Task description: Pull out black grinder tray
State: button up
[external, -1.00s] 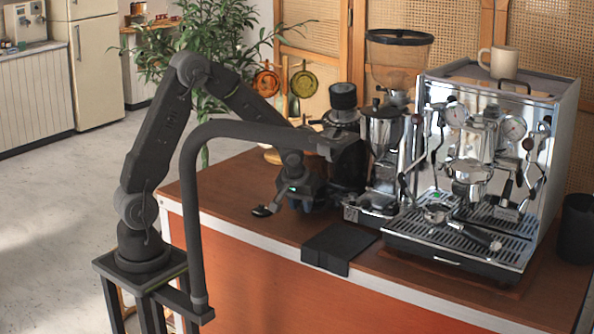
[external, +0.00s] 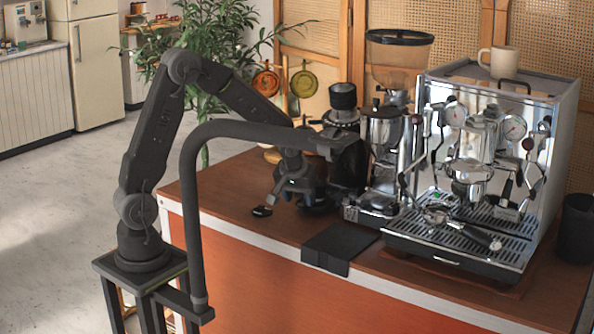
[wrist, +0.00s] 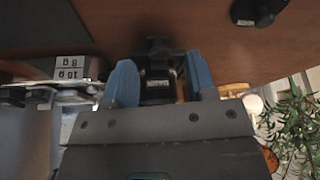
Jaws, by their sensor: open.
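My gripper (external: 312,201) is low over the counter, just left of the black grinder (external: 346,150). In the wrist view my gripper (wrist: 161,82) has its two blue fingertips apart. A black part with a small pale label (wrist: 158,86), which looks like the grinder tray, lies between them. There seems to be a gap on each side of it, and I cannot tell whether either finger touches it. In the external view my arm and gripper hide the tray.
A black mat (external: 340,241) lies at the front counter edge. A small black object (external: 262,211) lies left of my gripper. The steel grinder (external: 384,135) and espresso machine (external: 490,160) stand to the right. A box marked with gram weights (wrist: 71,68) shows beside my left fingertip.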

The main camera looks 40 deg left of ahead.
jog(key=v, duration=1.1)
jog(key=shift+s+r, duration=0.15)
jog(key=s+a+r+m+t+h, duration=0.1)
jog(key=s+a+r+m, duration=0.2)
jog(key=s+a, duration=0.9)
jog(key=s+r, duration=0.1)
jog(key=s, duration=0.2)
